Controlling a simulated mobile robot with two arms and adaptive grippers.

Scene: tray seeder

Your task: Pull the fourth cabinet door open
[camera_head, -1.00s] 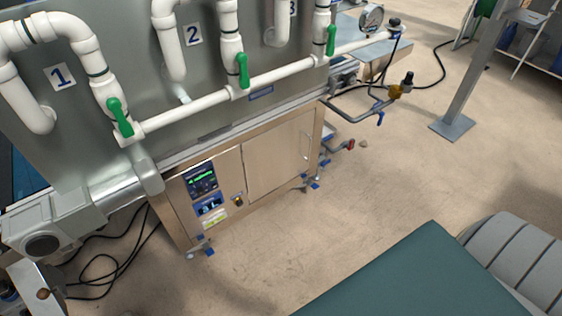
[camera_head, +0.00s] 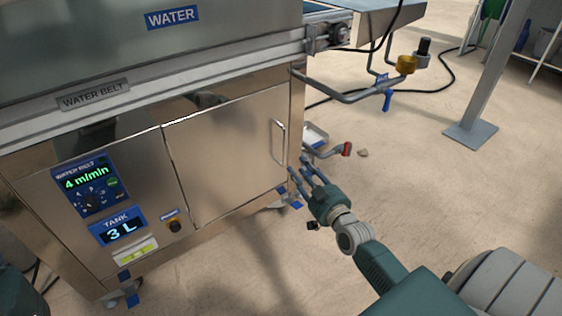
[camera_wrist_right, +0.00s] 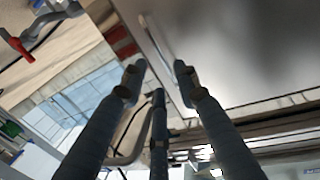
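The steel cabinet door (camera_head: 225,158) is shut, flush in the front of the water belt cabinet. Its upright bar handle (camera_head: 278,144) is near the door's right edge. My right gripper (camera_head: 308,170) is just right of and slightly below the handle, apart from it, fingers spread and empty. In the right wrist view the open fingers (camera_wrist_right: 158,75) point toward the steel door (camera_wrist_right: 250,50), and the handle (camera_wrist_right: 163,50) shows between them. My left gripper is not in view; a dark teal part of mine shows at the lower left.
A control panel (camera_head: 92,185) and a tank display (camera_head: 118,229) are left of the door. Pipes with a blue valve (camera_head: 387,100) and a red-handled valve (camera_head: 346,149) stick out at the cabinet's right. A grey post (camera_head: 490,80) stands farther right. The floor before the cabinet is clear.

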